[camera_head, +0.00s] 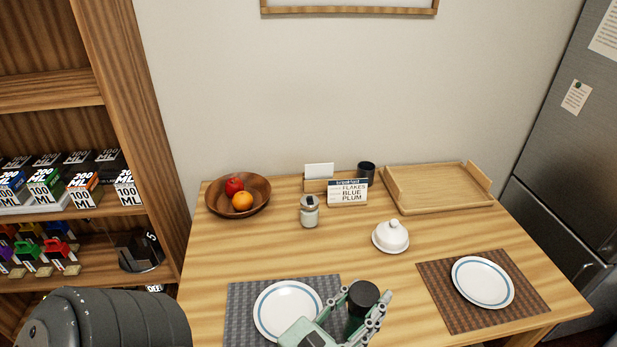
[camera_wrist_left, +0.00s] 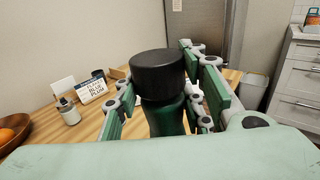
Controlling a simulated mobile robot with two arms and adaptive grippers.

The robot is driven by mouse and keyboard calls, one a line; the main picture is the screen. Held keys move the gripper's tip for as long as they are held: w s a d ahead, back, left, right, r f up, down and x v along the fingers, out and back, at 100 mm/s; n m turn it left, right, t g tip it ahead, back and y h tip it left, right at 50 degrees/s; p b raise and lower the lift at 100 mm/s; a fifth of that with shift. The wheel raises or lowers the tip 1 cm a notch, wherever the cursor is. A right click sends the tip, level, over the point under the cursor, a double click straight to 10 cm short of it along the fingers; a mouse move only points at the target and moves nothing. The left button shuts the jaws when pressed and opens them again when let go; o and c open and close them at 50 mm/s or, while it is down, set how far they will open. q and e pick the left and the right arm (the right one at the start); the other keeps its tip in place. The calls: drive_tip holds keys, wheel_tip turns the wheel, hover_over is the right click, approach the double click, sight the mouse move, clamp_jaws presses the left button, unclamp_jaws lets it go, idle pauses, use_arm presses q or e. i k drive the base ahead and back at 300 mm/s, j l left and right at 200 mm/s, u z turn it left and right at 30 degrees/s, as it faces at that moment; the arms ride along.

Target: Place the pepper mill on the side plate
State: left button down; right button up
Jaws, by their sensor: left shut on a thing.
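A dark green pepper mill with a wide black cap (camera_head: 363,294) is held upright between the fingers of my left gripper (camera_head: 360,312), which is shut on it. It also shows in the left wrist view (camera_wrist_left: 157,75), with fingers on both sides. One white plate with a blue ring (camera_head: 287,311) lies on a grey placemat, just left of the gripper. A similar plate (camera_head: 482,282) lies on a brown placemat at the right. Both plates look empty. I cannot tell by name which is the side plate. The mill's base is hidden. My right gripper is not in view.
A stocked shelf (camera_head: 140,130) stands left.

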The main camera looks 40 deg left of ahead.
sight(289, 312)
drive_tip(key=i+l+u, duration=0.2)
drive_tip(key=l, duration=0.3)
drive_tip(key=l+u, duration=0.15)
drive_tip(key=l, duration=0.3)
drive_tip(key=i+l+u, duration=0.2)
drive_tip(key=l, duration=0.3)
drive_tip(key=k+u, duration=0.1)
drive_tip(key=u, duration=1.15)
